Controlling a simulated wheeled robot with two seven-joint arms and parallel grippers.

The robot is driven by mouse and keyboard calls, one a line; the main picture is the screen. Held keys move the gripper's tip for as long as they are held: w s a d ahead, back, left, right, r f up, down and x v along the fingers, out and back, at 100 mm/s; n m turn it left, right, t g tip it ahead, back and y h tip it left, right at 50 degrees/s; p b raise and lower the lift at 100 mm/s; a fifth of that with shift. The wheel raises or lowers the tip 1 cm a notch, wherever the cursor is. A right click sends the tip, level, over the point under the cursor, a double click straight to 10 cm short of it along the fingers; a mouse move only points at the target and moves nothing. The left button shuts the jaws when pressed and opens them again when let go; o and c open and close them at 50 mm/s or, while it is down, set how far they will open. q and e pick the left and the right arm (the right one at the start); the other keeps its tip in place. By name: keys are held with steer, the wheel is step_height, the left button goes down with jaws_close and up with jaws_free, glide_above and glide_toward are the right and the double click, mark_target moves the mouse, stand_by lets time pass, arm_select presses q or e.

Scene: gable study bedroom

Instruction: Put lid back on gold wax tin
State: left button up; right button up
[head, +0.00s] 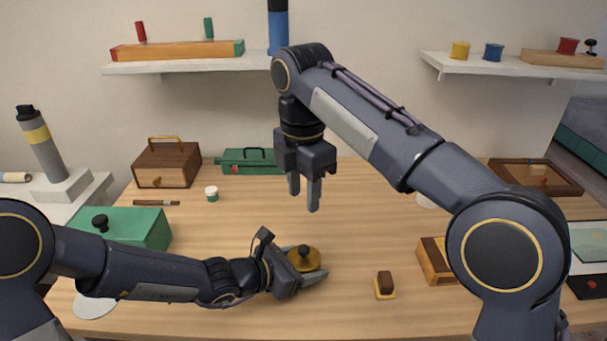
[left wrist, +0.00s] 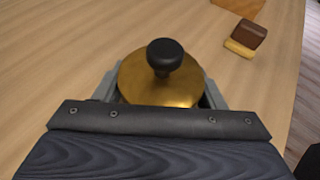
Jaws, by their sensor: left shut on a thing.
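A gold round lid (head: 299,261) with a black knob sits between the fingers of my left gripper (head: 312,273), low over the front middle of the table. In the left wrist view the gold lid (left wrist: 150,88) lies level between the two grey fingers, its knob pointing up. My left gripper is shut on it. I cannot tell whether a tin body is beneath it, and no separate gold tin shows elsewhere. My right gripper (head: 304,200) hangs empty above the middle of the table, pointing down, with a gap between its fingers.
A brown-and-yellow brush-like block (head: 384,286) and a wooden box (head: 436,263) stand to the right. A green box (head: 139,229) is at the left. A wooden case (head: 166,166), a green toolbox (head: 248,162) and a small white-topped jar (head: 212,194) are at the back. The table's middle is clear.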

steer(key=shift+r, duration=1.8)
arm_select(q)
steer(key=o, duration=1.5)
steer(key=shift+c, duration=0.2)
steer(key=p+v, duration=0.1)
steer(key=v, duration=0.6)
steer(key=shift+w+r+p, duration=0.1)
steer(key=shift+p, duration=0.25)
steer(key=shift+s+a, duration=0.3)
arm_select(e)
steer(key=shift+r, duration=0.95)
arm_select(q)
steer(key=shift+r, duration=0.15)
arm_select(e)
steer(key=shift+d, duration=0.1)
